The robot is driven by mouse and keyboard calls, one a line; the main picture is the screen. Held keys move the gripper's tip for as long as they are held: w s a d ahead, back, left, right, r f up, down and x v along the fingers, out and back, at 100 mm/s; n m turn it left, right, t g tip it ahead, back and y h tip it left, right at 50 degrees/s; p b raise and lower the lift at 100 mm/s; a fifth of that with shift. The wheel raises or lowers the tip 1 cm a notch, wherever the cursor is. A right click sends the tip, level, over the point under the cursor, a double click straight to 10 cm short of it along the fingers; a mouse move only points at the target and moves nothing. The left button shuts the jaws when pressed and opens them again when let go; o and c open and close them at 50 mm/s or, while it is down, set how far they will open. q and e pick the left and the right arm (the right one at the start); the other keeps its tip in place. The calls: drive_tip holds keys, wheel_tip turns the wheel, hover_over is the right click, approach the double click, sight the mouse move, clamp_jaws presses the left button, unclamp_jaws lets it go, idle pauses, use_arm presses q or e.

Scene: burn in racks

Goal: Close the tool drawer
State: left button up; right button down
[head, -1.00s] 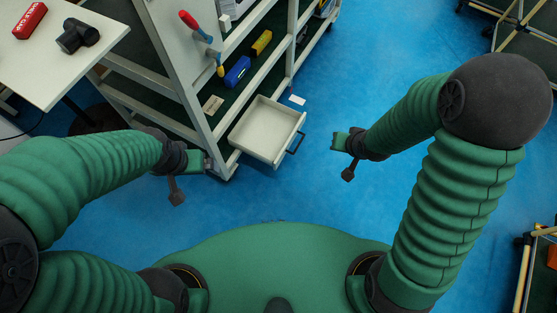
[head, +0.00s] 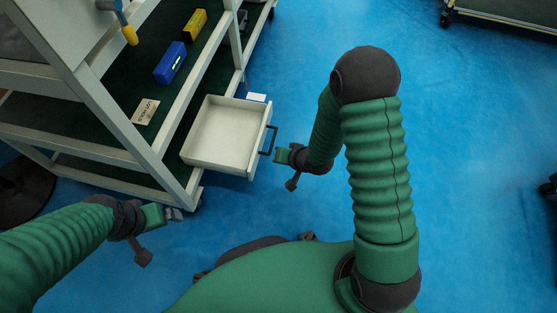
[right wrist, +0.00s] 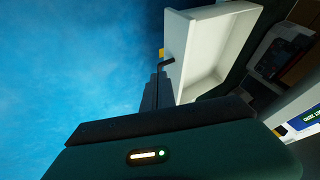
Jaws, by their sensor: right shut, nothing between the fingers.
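The white tool drawer (head: 222,136) stands pulled out from the rack and is empty inside. Its dark handle (head: 269,140) is on the front panel, facing right. My right gripper (head: 280,155) is shut and empty, just right of the handle; I cannot tell whether it touches it. In the right wrist view the drawer (right wrist: 192,50) lies beyond the dark fingers (right wrist: 154,90), with its front panel close to their tips. My left gripper (head: 174,214) hangs near the rack's lower front corner, away from the drawer; its jaws are too small to read.
The white-framed rack (head: 105,110) fills the upper left. A blue box (head: 170,63), a yellow box (head: 194,24) and a labelled card (head: 145,112) lie on its dark shelf. Blue floor (head: 470,130) right of the drawer is clear. Another rack (head: 500,15) stands at the top right.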

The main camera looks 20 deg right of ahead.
use_arm(q)
drive_tip(key=s+b+x, duration=0.1)
drive_tip(key=b+x, duration=0.4)
drive_tip(key=x, duration=0.1)
drive_tip(key=shift+s+a+f, duration=0.15)
drive_tip(key=shift+f, duration=0.4)
use_arm(e)
drive_tip(key=w+a+f, duration=0.4)
drive_tip(key=w, duration=0.1)
drive_tip(key=shift+w+a+f, duration=0.25)
drive_tip(key=shift+w+a, duration=0.05)
use_arm(q)
drive_tip(key=shift+r, duration=0.1)
use_arm(e)
drive_tip(key=shift+a, duration=0.1)
